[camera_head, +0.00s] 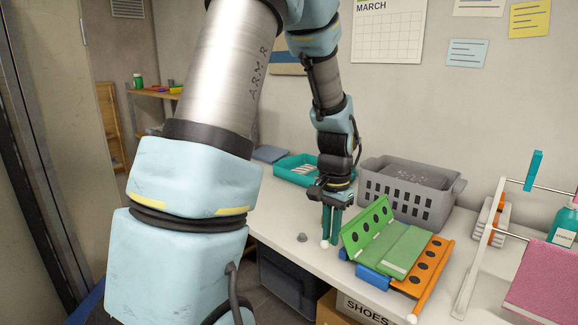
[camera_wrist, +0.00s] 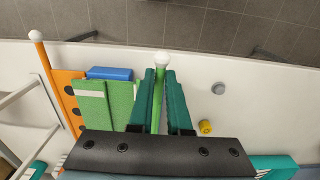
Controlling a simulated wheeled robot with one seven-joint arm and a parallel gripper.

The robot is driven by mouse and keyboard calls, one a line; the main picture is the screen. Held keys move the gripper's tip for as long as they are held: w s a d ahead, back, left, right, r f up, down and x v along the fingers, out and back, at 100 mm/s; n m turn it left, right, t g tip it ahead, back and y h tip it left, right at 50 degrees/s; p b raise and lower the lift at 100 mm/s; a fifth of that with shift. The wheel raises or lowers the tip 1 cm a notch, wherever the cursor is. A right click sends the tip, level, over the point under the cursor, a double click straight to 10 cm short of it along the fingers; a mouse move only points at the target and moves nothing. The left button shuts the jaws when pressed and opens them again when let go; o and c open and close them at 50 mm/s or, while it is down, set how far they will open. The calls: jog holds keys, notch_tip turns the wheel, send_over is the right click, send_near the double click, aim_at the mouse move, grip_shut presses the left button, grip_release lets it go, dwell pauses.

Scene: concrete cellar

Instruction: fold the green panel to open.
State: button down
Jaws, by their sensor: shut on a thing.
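The folding board lies on the white table, with a green panel (camera_head: 367,222) with dark holes at left, an orange panel (camera_head: 433,262) at right and a blue part (camera_head: 372,278) at the front. The green panel is tilted up off the table. A green cloth (camera_head: 408,248) lies folded on the board's middle. My gripper (camera_head: 331,236) is at the green panel's left side, fingers pointing down. In the wrist view its teal fingers (camera_wrist: 160,74) are shut on the panel's green edge bar, which ends in a white ball (camera_wrist: 162,58).
A grey basket (camera_head: 412,190) and a teal tray (camera_head: 290,169) stand behind the board. A drying rack (camera_head: 480,245) with pink cloth stands at right. A small grey knob (camera_head: 302,237) and a yellow item (camera_wrist: 205,127) lie near my gripper.

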jog(key=shift+w+a+f+b, duration=0.25)
jog(key=shift+a+f, duration=0.05)
jog(key=shift+f, duration=0.15)
jog(key=shift+w+a+f+b, duration=0.25)
jog(key=shift+f, duration=0.2)
jog(key=shift+w+a+f+b, duration=0.15)
jog(key=shift+f+b, duration=0.2)
jog(key=shift+f, duration=0.2)
jog(key=shift+w+a+f+b, duration=0.15)
jog(key=shift+f+b, duration=0.15)
jog(key=shift+f, duration=0.35)
jog(key=shift+f+b, duration=0.75)
jog(key=shift+f, duration=0.35)
jog(key=c, duration=0.8)
grip_release()
